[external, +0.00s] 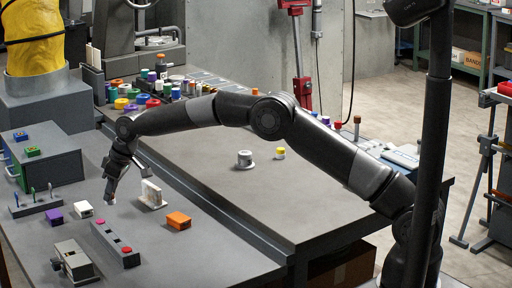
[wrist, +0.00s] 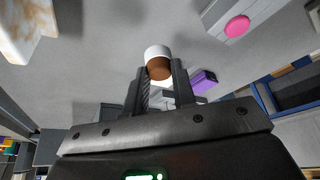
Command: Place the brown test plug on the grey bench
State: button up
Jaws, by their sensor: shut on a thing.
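The brown test plug (wrist: 158,67) has a white end and sits between my two fingertips in the wrist view. My gripper (wrist: 159,85) is shut on it. In the external view my gripper (external: 109,199) points down over the grey bench (external: 185,262) at the left, between a white block and an upright pale piece. The plug is very small there, and I cannot tell whether it touches the bench top.
Near my gripper are a white block (external: 84,209), a purple block (external: 54,216), an upright pale piece (external: 151,194), an orange block (external: 178,221) and a box with pink buttons (external: 115,243). Bare bench lies at the front. A second grey tabletop (external: 290,205) is to the right.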

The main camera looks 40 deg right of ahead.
aim_at(113, 196)
jog(key=shift+a+f, duration=0.3)
jog(key=shift+f, duration=1.85)
jog(key=shift+f, duration=0.1)
jog(key=o, duration=1)
jog(key=shift+c, duration=0.2)
jog(key=v, duration=1.2)
